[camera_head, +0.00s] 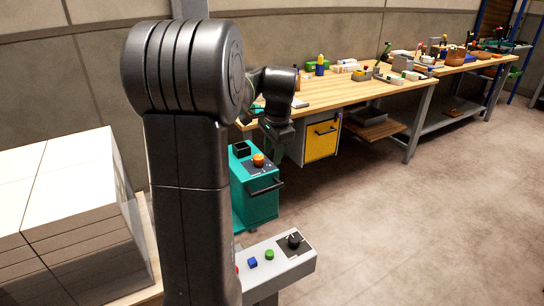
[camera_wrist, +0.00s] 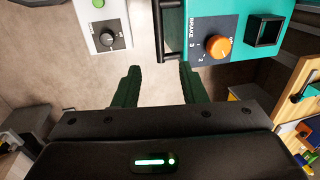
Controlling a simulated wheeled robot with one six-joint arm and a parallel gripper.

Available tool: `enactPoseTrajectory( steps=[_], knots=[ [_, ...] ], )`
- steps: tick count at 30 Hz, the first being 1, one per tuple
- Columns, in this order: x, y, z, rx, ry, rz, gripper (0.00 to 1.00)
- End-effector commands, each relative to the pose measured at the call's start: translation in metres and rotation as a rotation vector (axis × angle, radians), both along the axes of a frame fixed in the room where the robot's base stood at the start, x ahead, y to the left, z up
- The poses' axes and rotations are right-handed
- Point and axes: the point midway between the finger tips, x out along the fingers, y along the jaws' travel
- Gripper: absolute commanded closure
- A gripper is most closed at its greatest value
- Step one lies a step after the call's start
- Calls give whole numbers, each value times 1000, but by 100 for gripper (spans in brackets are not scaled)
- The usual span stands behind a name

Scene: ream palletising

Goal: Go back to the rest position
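My gripper (camera_wrist: 158,75) shows in the wrist view with its two dark green fingers spread apart and nothing between them. Bare floor shows behind the gap. In the head view my black arm fills the middle left, and its far end hangs in front of the workbench, above the teal cabinet (camera_head: 256,200). The fingers are hard to make out there. A stack of white reams (camera_head: 75,215) sits at the left in the head view, apart from my gripper.
The teal cabinet with an orange knob (camera_wrist: 218,46) and a grey control panel with a black knob (camera_wrist: 107,39) stand near my gripper. A wooden workbench (camera_head: 335,92) with tools runs along the wall. The floor (camera_head: 420,215) at the right is clear.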

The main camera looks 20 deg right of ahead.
Motion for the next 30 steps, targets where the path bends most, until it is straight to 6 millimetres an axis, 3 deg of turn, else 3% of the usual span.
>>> enactPoseTrajectory(
  steps=[11, 30],
  knots=[
    [1, 0, -9, 2, 2, 0, 62],
    [21, 3, -121, 2, 5, 1, 62]
  ],
)
